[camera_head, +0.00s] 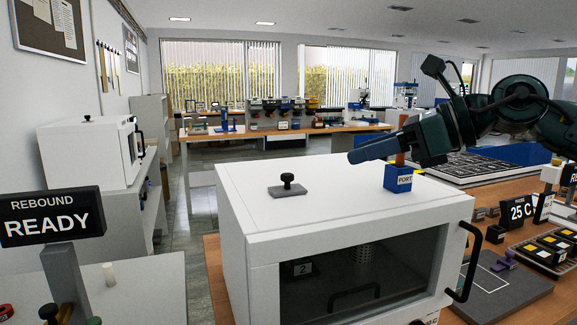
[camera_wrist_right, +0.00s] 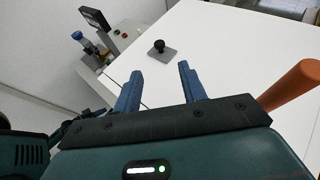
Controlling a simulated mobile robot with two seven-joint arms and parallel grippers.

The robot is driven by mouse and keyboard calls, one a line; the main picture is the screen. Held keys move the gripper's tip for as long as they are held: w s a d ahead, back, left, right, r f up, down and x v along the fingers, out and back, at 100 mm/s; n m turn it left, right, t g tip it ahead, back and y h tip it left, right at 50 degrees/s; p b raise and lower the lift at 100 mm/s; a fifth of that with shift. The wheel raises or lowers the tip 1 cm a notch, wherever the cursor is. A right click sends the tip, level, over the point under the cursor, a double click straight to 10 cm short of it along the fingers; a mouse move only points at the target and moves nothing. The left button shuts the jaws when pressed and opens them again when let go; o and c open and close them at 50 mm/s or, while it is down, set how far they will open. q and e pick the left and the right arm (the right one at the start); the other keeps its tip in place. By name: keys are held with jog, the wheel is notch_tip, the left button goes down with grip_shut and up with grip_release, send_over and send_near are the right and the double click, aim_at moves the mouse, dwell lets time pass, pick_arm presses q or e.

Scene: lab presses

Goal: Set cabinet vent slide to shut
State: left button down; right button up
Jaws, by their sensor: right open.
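The white cabinet (camera_head: 345,200) stands on the wooden bench with its dark glass door facing me. The vent slide (camera_head: 288,188), a grey plate with a black knob, lies on the cabinet's top, left of my right gripper. My right gripper (camera_head: 353,157) is above the cabinet top, pointing left, apart from the slide. In the right wrist view the gripper (camera_wrist_right: 160,67) has its two blue fingers spread with nothing between them, and the slide's knob (camera_wrist_right: 159,45) shows beyond the fingertips. I cannot tell the slide's position from any marking. My left gripper is not in view.
A blue block labelled PORT (camera_head: 398,178) with an orange-brown rod (camera_head: 401,140) stands on the cabinet top, close to my right gripper. A READY sign (camera_head: 50,216) stands at the left. The cabinet top around the slide is clear.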

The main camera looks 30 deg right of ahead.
aim_at(289, 174)
jog(key=p+x, duration=0.5)
jog(key=x, duration=0.5)
jog(key=shift+w+a+p, duration=0.25)
jog(key=shift+p, duration=0.1)
jog(key=shift+w+a+f+p, duration=0.3)
jog(key=shift+w+a+f, duration=0.1)
jog(key=shift+w, duration=0.15)
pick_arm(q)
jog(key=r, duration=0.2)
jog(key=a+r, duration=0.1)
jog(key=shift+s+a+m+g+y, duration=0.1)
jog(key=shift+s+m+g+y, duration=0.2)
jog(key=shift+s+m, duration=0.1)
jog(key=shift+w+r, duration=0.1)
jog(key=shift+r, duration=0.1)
pick_arm(e)
grip_shut()
